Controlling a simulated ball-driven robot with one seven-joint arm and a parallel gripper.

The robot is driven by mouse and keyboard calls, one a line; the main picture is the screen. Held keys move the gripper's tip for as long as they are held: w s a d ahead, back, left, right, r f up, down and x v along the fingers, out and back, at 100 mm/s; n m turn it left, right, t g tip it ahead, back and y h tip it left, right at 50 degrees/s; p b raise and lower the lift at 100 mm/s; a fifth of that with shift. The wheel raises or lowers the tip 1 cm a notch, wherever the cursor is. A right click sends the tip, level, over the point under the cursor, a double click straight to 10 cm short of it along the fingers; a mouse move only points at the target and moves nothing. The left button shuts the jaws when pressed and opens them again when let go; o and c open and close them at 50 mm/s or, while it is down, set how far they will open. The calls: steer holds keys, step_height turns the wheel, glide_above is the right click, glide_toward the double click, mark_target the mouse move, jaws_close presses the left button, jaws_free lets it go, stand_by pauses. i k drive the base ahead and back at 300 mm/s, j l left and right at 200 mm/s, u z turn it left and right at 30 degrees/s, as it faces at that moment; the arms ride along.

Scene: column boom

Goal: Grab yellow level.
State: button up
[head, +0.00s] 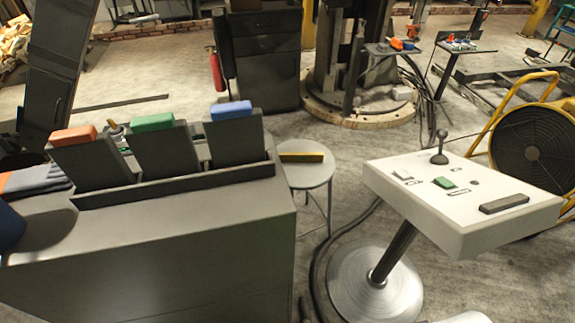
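My gripper is not in view.
A grey cabinet (200,235) with orange-, green- and blue-topped holders stands left of the stool. A white control console (465,200) with a joystick stands right, on a round metal base (375,283). Dark cable runs on the floor between them. A yellow-framed fan (535,145) is far right.

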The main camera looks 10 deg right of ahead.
mark_target(297, 156)
steer(key=l, duration=0.25)
steer(key=i+l, duration=0.1)
steer(key=l, duration=0.15)
steer(key=i, duration=1.55)
